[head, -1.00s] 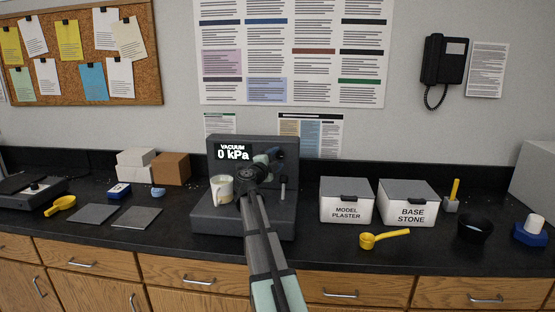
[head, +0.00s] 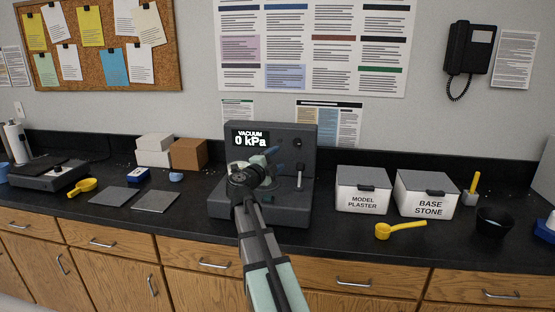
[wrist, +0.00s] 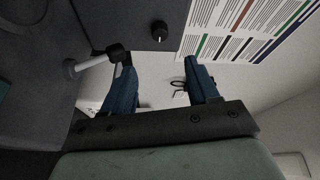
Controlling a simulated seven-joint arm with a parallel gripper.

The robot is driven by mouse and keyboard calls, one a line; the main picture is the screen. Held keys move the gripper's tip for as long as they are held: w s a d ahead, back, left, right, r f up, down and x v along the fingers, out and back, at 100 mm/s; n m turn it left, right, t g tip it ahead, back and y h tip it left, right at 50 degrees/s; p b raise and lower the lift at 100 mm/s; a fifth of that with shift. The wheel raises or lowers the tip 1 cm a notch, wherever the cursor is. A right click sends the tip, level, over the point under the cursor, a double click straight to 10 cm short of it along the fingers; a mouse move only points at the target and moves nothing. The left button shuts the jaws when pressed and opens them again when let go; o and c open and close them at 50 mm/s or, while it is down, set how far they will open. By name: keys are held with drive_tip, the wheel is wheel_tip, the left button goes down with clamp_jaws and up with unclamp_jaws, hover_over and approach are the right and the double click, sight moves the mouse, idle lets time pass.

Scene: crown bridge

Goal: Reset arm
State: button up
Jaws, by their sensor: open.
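My gripper (head: 272,160) is in front of the grey vacuum machine (head: 300,148), mostly hidden behind my own wrist in the head view. In the wrist view its two blue fingers (wrist: 162,88) stand apart with nothing between them. The machine's display (head: 250,138) reads 0 kPa. The machine also fills the left of the wrist view (wrist: 35,105), with a pale lever with a black end (wrist: 88,63) close to the left finger. I cannot tell whether they touch.
Model plaster (head: 362,202) and base stone (head: 428,207) boxes stand right of the machine. A yellow scoop (head: 400,229) lies in front; a black bowl (head: 494,220) is farther right. Grey pads (head: 155,201) lie left. The black counter (head: 330,236) is clear along its front edge.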

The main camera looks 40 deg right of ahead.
idle(0.4)
